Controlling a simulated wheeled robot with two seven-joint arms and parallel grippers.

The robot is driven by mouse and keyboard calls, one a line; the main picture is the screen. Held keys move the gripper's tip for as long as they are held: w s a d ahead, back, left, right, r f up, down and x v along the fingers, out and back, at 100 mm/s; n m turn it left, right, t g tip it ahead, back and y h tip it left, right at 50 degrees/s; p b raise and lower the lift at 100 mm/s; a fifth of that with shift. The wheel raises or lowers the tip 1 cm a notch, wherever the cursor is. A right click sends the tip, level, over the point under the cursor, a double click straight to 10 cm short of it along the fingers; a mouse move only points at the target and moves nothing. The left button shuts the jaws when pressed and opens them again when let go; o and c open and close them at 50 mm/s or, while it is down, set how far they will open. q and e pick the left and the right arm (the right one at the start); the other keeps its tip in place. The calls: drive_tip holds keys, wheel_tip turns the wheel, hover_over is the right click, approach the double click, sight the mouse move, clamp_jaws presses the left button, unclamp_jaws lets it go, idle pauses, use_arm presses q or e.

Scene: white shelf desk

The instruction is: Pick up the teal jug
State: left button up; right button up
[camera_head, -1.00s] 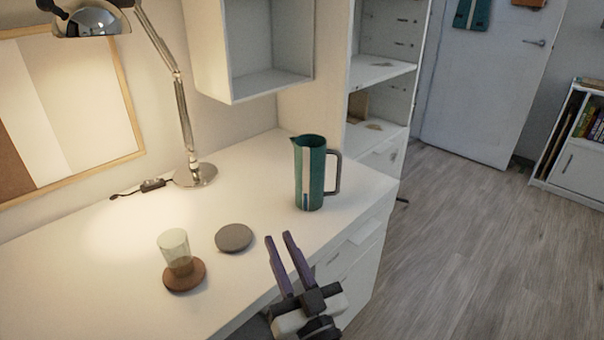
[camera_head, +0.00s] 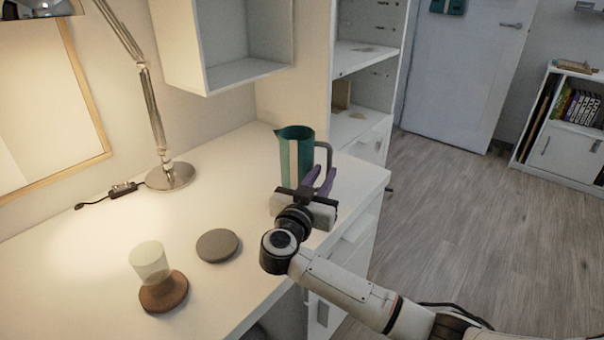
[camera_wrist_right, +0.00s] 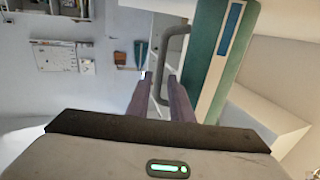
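The teal jug (camera_head: 294,160) stands upright near the right end of the white desk (camera_head: 222,290), with a pale stripe down its side and a grey handle on its right. My right gripper (camera_head: 320,179) is at the jug's lower handle side, with its purple fingers pointing away from me. My left gripper is not in view.
A glass (camera_head: 149,260) on a brown round base (camera_head: 164,292) and a grey round coaster (camera_head: 217,245) are on the desk, left of my right arm. A lamp (camera_head: 170,175) stands behind them. A wall cabinet (camera_head: 245,75) hangs above, and white shelving (camera_head: 362,60) stands behind the jug.

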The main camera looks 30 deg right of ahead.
sight(328, 167)
drive_tip(key=b+x, duration=0.1)
drive_tip(key=x, duration=0.4)
drive_tip(key=shift+f, duration=0.15)
clamp_jaws()
